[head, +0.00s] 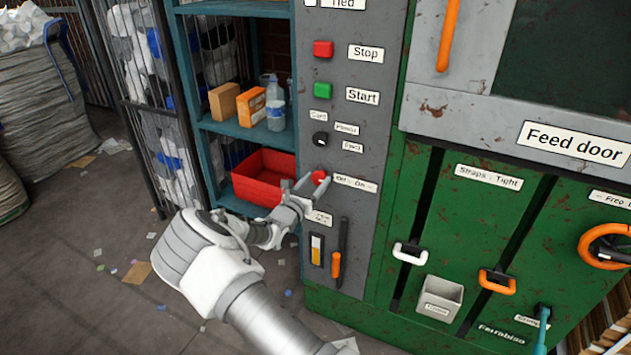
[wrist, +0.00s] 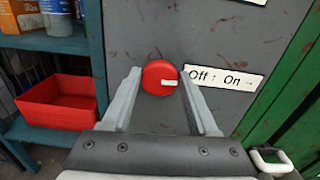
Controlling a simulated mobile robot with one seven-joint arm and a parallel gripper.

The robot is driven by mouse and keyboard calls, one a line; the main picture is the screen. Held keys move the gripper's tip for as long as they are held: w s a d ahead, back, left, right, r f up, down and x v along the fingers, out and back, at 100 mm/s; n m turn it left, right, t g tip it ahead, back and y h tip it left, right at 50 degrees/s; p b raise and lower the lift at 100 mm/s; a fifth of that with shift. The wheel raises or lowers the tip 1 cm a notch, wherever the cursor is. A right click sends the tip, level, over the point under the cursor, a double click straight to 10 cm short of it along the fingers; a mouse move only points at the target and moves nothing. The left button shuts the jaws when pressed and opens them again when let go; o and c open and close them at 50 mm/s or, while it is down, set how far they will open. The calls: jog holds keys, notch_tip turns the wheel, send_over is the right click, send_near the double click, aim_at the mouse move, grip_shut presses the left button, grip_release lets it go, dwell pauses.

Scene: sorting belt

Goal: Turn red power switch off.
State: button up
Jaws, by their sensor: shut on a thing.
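The red power switch (wrist: 160,74) is a round red knob on the grey panel, with a white pointer mark on its face toward the right. A label (wrist: 224,80) to its right reads "Off" and "On". In the head view the switch (head: 319,177) is at the panel's middle height, partly covered by my gripper. My gripper (head: 310,183) reaches it from the lower left. In the wrist view my gripper (wrist: 160,88) has one finger on each side of the knob and is shut on it.
A red Stop button (head: 323,48), a green Start button (head: 322,90) and a black selector knob (head: 320,139) are above the switch. An orange-handled lever (head: 336,263) is below. A blue shelf with a red bin (head: 264,177) stands close on the left.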

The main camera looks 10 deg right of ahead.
jog(key=n+p, duration=0.3)
jog(key=shift+a+r+n, duration=0.1)
jog(key=shift+r+n, duration=0.05)
jog(key=shift+n, duration=0.15)
jog(key=n+p, duration=0.2)
jog(key=n, duration=0.2)
jog(key=shift+n, duration=0.3)
jog(key=n, duration=0.3)
jog(key=n+p, duration=0.1)
jog(key=shift+w+a+f+n, duration=0.1)
jog(key=shift+f+n, duration=0.2)
jog(key=shift+f+n+p, duration=0.15)
jog(key=shift+n+p, duration=0.15)
jog(key=shift+n, duration=1.9)
jog(key=o, duration=1.4)
jog(key=shift+c, duration=0.2)
jog(key=p+v, duration=0.1)
jog(key=v, duration=1.6)
jog(key=shift+p, duration=0.4)
